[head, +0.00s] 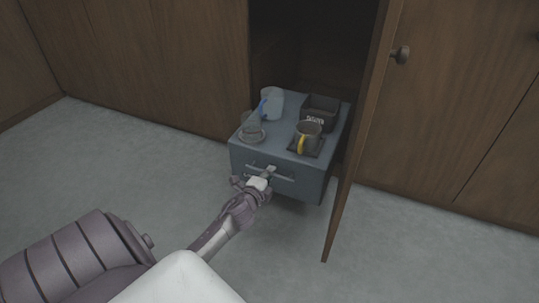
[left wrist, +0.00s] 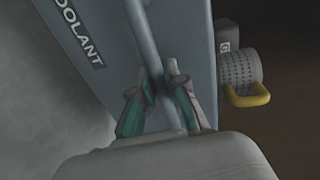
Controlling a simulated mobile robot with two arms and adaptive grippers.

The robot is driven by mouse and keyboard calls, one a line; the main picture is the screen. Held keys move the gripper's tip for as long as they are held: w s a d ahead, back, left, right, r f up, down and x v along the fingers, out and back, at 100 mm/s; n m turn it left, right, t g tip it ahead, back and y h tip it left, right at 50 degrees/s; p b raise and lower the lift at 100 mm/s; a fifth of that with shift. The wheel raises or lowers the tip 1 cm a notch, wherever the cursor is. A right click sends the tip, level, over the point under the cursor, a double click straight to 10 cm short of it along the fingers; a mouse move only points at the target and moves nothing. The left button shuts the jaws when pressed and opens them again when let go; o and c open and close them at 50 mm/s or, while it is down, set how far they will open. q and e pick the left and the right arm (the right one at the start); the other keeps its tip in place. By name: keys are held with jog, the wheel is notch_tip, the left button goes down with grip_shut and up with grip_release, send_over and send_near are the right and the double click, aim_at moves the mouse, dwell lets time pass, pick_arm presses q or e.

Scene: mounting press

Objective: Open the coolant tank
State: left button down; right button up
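The coolant tank (head: 262,160) is a blue-grey box with a bar handle (head: 285,178) across its front. It stands partly out of a dark cabinet opening. In the left wrist view, the tank's front (left wrist: 105,65) carries lettering that reads "OOLANT". The handle bar (left wrist: 143,35) runs between the fingers of my left gripper (left wrist: 162,82). The fingertips lie close against both sides of the bar and look shut on it. In the head view, my left gripper (head: 259,184) is at the middle of the tank's front. My right gripper is not in view.
A cabinet door (head: 362,130) stands open at right. The floor (head: 130,165) is clear at left.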

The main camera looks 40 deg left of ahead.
pick_arm(q)
jog(key=c, duration=1.2)
grip_release()
jog(key=v, duration=1.2)
